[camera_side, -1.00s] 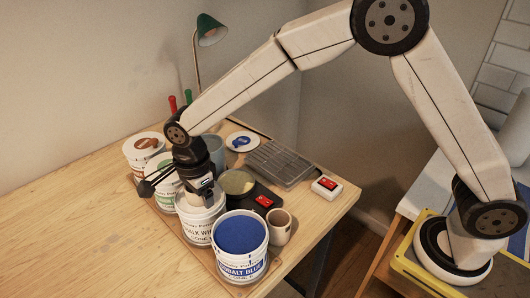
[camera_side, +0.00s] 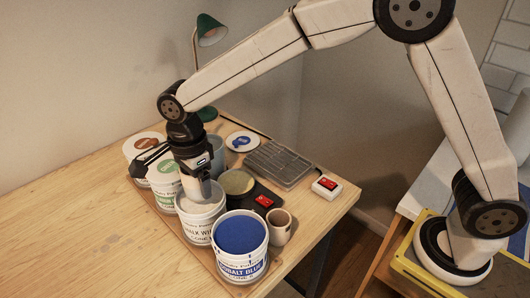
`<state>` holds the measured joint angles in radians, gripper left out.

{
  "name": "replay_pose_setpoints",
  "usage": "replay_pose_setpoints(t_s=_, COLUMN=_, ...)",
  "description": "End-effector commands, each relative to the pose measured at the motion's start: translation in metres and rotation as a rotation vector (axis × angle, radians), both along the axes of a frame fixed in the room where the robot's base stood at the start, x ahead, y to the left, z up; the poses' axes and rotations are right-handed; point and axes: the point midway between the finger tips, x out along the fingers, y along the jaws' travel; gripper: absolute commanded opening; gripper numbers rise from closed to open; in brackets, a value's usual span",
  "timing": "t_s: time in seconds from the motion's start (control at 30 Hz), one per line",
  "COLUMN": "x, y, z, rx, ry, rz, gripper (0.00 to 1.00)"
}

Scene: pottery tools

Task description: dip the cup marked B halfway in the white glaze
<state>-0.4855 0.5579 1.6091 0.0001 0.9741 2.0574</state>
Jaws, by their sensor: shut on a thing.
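My gripper (camera_side: 193,166) points down over the white glaze bucket (camera_side: 196,231), labelled "CHALK WHITE". It is shut on a pale cup (camera_side: 197,189), seen small below the fingers at the bucket's mouth. I cannot read a mark on this cup, nor tell whether its bottom still touches the glaze. Another beige cup (camera_side: 280,229) stands upright at the right of the buckets, with a small mark too small to read.
The cobalt blue bucket (camera_side: 240,260) stands close in front. Green-labelled (camera_side: 165,184) and brown-labelled (camera_side: 143,147) buckets stand behind. A round bowl (camera_side: 236,183), a grey rack (camera_side: 278,164) and a red-switched box (camera_side: 326,186) lie to the right. The table's left is clear.

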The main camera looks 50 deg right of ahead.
Motion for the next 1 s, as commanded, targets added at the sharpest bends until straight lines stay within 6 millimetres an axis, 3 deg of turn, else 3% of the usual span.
replay_pose_setpoints(t_s=0.4, x=0.000, y=0.000, z=0.017, rx=0.000, ry=0.000, rz=0.000, gripper=0.08)
replay_pose_setpoints(t_s=1.0, x=0.000, y=0.000, z=0.018, rx=0.000, ry=0.000, rz=0.000, gripper=0.08)
